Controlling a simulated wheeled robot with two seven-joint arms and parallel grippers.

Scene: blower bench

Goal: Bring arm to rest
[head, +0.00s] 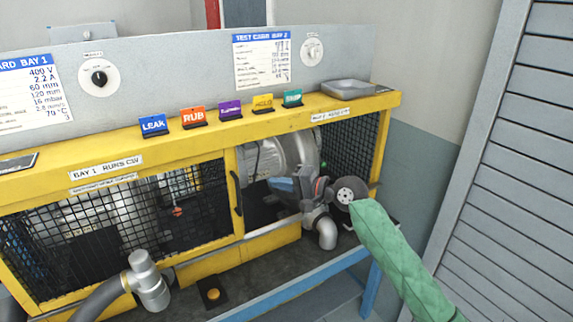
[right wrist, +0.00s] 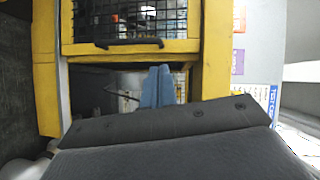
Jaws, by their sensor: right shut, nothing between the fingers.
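My right arm comes in from the lower right in a green quilted sleeve (head: 395,250). Its gripper (head: 283,185) has blue fingers and is at the open front of the right bay, before the grey blower (head: 290,150). In the right wrist view the blue fingers (right wrist: 158,86) are together with nothing between them. Whether they touch the blower cannot be told. My left gripper is not in view.
The yellow bench frame (head: 235,192) borders the opening, with a mesh door and its black handle (head: 237,195) at left. A louvred panel (head: 510,170) stands at right.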

